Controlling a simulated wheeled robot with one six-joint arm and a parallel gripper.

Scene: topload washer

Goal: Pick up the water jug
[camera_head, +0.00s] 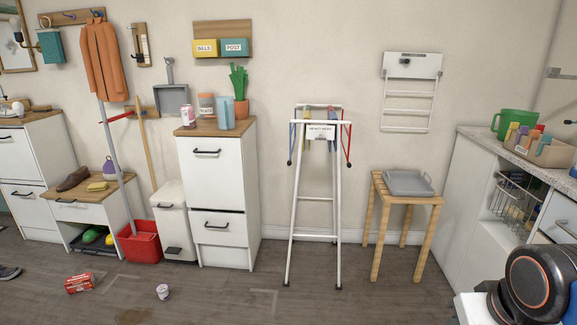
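A light blue jug-like container (224,112) stands upright on the wooden top of the tall white cabinet (219,190), left of centre; it looks most like the water jug. It is small here, and I cannot make out a handle. A pink can (188,117) stands to its left. A potted plant (240,92) and a brownish jar (206,105) stand close behind it. Part of my arm shows at the lower right, far from the cabinet. My gripper is not in view.
A white folding rack (317,195) stands right of the cabinet. A red box (79,284) and a small cup (163,292) lie on the floor. The floor before the cabinet is mostly clear.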

